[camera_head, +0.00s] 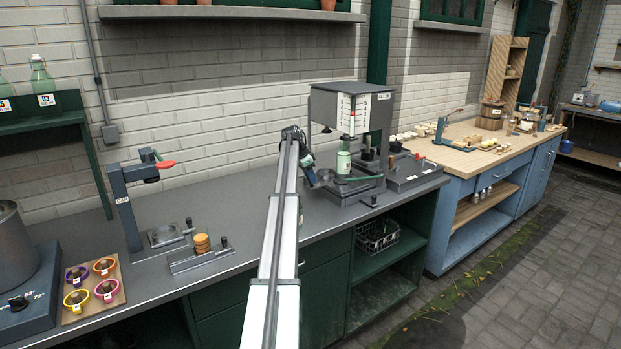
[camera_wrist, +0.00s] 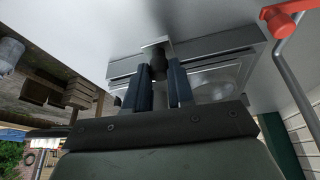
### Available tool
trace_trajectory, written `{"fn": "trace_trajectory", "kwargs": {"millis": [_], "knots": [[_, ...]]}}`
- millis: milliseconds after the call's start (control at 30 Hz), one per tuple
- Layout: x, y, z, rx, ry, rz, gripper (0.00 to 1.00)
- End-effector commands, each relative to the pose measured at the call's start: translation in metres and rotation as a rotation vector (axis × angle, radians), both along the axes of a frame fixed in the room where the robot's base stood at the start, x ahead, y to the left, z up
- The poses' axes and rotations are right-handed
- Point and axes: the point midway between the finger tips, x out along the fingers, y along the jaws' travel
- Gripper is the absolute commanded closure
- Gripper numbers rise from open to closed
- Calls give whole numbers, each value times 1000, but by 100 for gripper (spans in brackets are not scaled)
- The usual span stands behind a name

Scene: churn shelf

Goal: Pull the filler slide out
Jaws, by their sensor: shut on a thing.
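The filler (camera_head: 378,112) is a grey machine with a scale on its front, standing at the back of the grey counter. A pale green bottle (camera_head: 343,163) stands at its front. My gripper (camera_head: 311,178) is low at the filler's left side, partly hidden by my arm. In the wrist view its two blue-grey fingers (camera_wrist: 168,84) are shut on the dark knob (camera_wrist: 158,58) of the filler slide. The slide (camera_wrist: 205,72) is a grey metal piece with a round recess beside the fingers. How far out it is, I cannot tell.
A red-ended lever (camera_wrist: 290,12) is close on the right in the wrist view. The cap station (camera_head: 125,205) and a block with stacked tan discs (camera_head: 202,243) stand left of my arm. A grey block with knobs (camera_head: 415,172) is right of the filler. The left counter has free room.

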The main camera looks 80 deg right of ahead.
Motion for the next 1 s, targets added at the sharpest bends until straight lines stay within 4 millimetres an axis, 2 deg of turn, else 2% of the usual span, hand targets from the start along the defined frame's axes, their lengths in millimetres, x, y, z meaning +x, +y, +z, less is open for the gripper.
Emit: {"fn": "trace_trajectory", "kwargs": {"millis": [167,800,1000], "knots": [[4,6,0,2,1,0,100],[81,84,0,2,1,0,100],[94,96,0,3,2,1,100]]}}
